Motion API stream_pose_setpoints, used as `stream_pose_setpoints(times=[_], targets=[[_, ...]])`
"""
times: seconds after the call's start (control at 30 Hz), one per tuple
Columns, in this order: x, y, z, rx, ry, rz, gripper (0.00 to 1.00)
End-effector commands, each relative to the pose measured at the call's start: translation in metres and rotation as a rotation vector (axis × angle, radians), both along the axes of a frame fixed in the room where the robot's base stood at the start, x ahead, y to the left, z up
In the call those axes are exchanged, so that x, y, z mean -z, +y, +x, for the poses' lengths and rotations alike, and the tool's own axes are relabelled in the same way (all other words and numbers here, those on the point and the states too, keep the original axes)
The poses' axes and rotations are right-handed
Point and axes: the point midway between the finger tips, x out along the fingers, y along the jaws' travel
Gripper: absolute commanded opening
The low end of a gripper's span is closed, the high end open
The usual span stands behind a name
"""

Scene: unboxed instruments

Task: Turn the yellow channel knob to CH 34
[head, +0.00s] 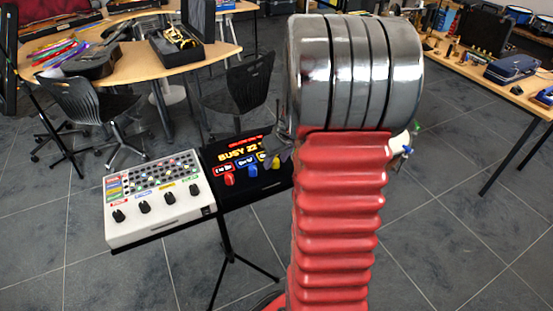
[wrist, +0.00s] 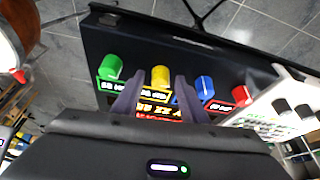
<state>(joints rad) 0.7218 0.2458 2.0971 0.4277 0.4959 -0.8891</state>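The yellow knob (wrist: 160,76) stands on the black panel (wrist: 190,45) between a green knob (wrist: 111,67) and a blue knob (wrist: 204,87). In the wrist view my gripper (wrist: 158,86) is open, with one dark finger on each side of the yellow knob's line. I cannot tell whether either finger touches it. In the head view my gripper is mostly hidden behind my arm, at the panel's right part. The lit display (head: 238,152) reads what looks like "BUSY 22". In the wrist view the display is upside down and partly covered by my gripper.
A red knob (wrist: 241,95) stands past the blue one. A white mixer (head: 158,200) with several black knobs sits beside the panel on a stand (head: 227,255). Chairs (head: 95,105) and a wooden table (head: 130,60) with instruments are behind. The floor at right is open.

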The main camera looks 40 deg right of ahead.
Motion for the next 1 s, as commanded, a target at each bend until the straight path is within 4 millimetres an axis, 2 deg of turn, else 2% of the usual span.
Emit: stream_pose_setpoints(times=[0.1, 0.67, 1.0], targets=[[-0.0003, -0.0001, 0.0, 0.0, 0.0, 0.0, 0.39], [-0.0004, -0.0002, -0.0006, 0.001, 0.0, 0.0, 0.0], [-0.0005, 0.0004, -0.0005, 0.017, 0.0, 0.001, 0.0]])
